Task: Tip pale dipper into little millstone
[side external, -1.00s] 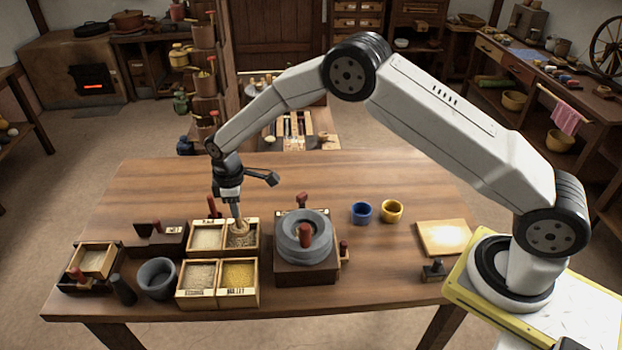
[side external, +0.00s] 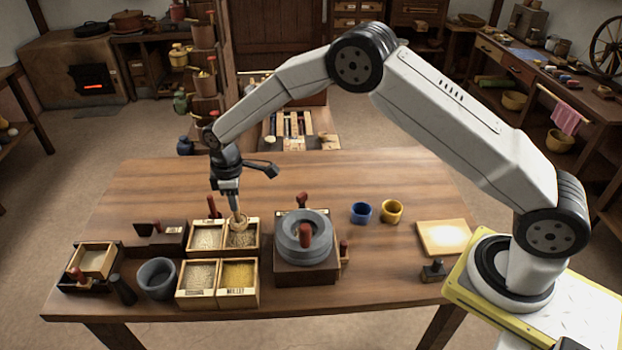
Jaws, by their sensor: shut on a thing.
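The pale dipper (side external: 238,219) is wooden and hangs below my gripper (side external: 230,190), which is shut on it. Its bowl end is over the back right grain box, low over the dark grain (side external: 242,238). Whether it holds grain is too small to tell.
The grain boxes (side external: 218,302) stand together, with millet at front right. A grey mortar (side external: 157,280) and a dark pestle (side external: 124,290) are left of them. A blue cup (side external: 361,212) and a yellow cup (side external: 392,210) stand right of the millstone. The back of the table (side external: 330,172) is clear.

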